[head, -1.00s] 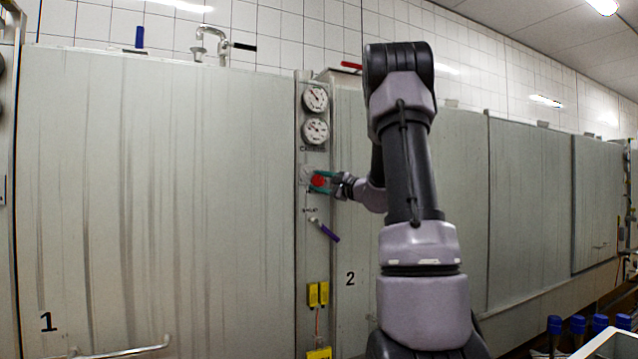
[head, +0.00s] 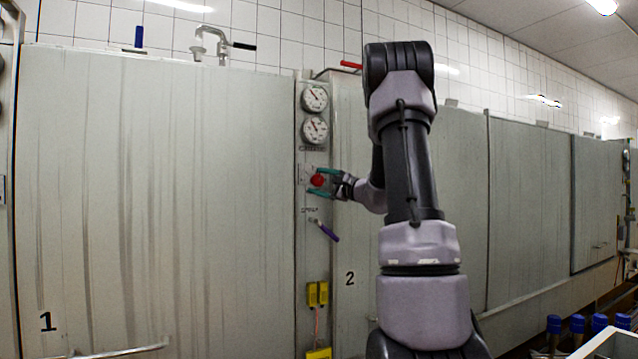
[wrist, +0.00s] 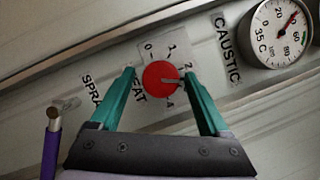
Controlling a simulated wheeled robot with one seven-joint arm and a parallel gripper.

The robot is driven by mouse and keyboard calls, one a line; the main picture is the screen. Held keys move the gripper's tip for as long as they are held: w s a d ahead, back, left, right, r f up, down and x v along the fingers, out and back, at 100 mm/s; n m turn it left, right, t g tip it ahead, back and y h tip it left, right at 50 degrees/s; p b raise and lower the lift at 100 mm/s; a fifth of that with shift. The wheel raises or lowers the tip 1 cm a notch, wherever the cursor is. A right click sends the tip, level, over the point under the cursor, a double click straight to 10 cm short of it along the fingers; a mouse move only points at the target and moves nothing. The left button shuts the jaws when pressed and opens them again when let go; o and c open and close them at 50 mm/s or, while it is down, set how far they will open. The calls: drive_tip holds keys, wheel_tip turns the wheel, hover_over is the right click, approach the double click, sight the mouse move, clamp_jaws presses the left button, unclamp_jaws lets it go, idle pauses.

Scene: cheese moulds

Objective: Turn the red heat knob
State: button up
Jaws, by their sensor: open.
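The red heat knob (head: 318,180) sits on the narrow control panel between the two large tank fronts. In the head view my gripper (head: 321,181) reaches the panel from the right, fingers above and below the knob.
Two round gauges (head: 315,114) sit above the knob. A purple-handled lever (head: 328,232) is below it, and also shows at lower left in the wrist view (wrist: 51,145). Yellow boxes (head: 317,294) are lower on the panel. Blue-capped items (head: 577,324) stand at bottom right.

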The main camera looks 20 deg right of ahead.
drive_tip(key=v, duration=1)
drive_tip(key=shift+s+d, duration=0.2)
drive_tip(key=s+a+f+n+g+y, duration=0.15)
drive_tip(key=s+a+n+g, duration=0.35)
drive_tip(key=a, duration=0.6)
drive_tip(key=s+a+f+n+g+y, duration=0.1)
drive_tip(key=s+a+n+g+y, duration=0.15)
drive_tip(key=s+a+g, duration=0.6)
drive_tip(key=s+a+f+n+t+h, duration=0.1)
drive_tip(key=s+f+n+h, duration=0.2)
drive_tip(key=s, duration=0.4)
drive_tip(key=s+a+f+n+t+h, duration=0.1)
drive_tip(key=s+a+f+n+h, duration=0.1)
drive_tip(key=s+h, duration=0.4)
drive_tip(key=shift+s+a+f+n, duration=0.15)
drive_tip(key=shift+s+f+n, duration=0.3)
drive_tip(key=shift+n, duration=0.4)
drive_tip(key=shift+r, duration=0.1)
idle(2.6)
